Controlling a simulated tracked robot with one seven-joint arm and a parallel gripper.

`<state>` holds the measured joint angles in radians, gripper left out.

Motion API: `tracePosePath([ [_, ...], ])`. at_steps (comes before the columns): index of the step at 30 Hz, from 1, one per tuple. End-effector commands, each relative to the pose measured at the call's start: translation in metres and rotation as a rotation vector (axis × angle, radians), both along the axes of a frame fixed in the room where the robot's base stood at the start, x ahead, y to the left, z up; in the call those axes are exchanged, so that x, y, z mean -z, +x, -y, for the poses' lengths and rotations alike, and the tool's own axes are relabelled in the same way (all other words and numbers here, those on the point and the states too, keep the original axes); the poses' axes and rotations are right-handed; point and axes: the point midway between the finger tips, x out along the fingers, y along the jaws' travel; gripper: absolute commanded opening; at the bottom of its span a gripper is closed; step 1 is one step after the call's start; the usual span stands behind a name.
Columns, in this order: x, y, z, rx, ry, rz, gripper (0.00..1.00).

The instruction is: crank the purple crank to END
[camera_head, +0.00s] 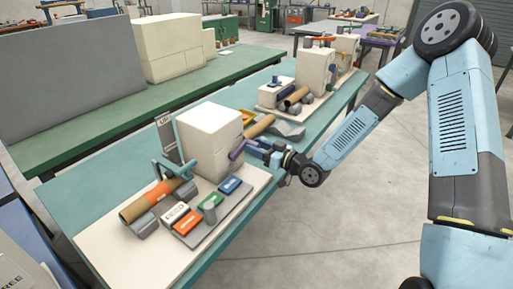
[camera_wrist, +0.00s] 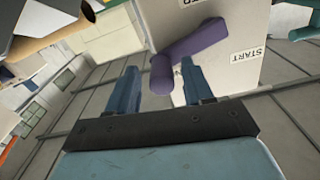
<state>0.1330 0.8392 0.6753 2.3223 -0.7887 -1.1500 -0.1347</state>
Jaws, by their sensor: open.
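The purple crank (camera_head: 237,151) sticks out from the right side of a white box (camera_head: 207,132) on the near bench. In the wrist view the crank (camera_wrist: 195,45) has an arm lying across the box face and a rounded handle pointing toward me. A START label (camera_wrist: 247,55) is to the right of the crank. Another label (camera_wrist: 189,3) above is cut off at the picture edge. My gripper (camera_head: 260,150) is beside the crank, and in the wrist view its fingers (camera_wrist: 159,67) are open. The handle end appears between the fingertips; I cannot tell whether they touch it.
The box stands on a pale board (camera_head: 120,247) with a brown roll (camera_head: 150,201), a teal bracket (camera_head: 170,166) and several coloured blocks. Similar white units stand farther along the teal bench (camera_head: 95,190). Grey floor (camera_head: 350,235) is clear to the right.

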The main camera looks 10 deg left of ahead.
Motion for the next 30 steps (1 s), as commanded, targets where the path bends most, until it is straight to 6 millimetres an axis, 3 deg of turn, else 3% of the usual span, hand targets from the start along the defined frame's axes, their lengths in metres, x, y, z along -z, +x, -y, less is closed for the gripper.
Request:
tracePosePath([
  [10,0.0000,0.0010,-0.0023,0.000,0.000,0.000,0.50],
  [25,-0.0001,0.0018,-0.0016,0.002,0.000,0.000,0.02],
  [30,-0.0001,0.0022,-0.0014,0.003,0.001,0.000,0.00],
])
